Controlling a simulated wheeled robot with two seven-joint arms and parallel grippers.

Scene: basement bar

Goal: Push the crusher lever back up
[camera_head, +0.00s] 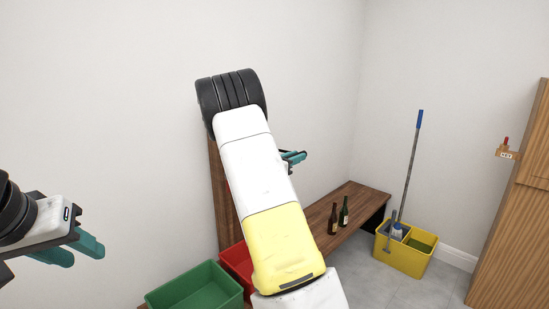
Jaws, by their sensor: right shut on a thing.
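My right gripper (293,157) shows only its teal fingertips, to the right of my white and yellow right arm. It is shut on what appears to be the crusher lever, but the arm hides most of the grip. The lever's angle cannot be told. My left gripper (78,250) is at the far left, open and empty, with its two teal fingers apart.
A green crate (195,290) and a red crate (236,262) stand below. Two bottles (338,215) stand on a wooden bench (362,202). A yellow mop bucket (402,258) is on the floor. A wooden cabinet (515,210) is at the right.

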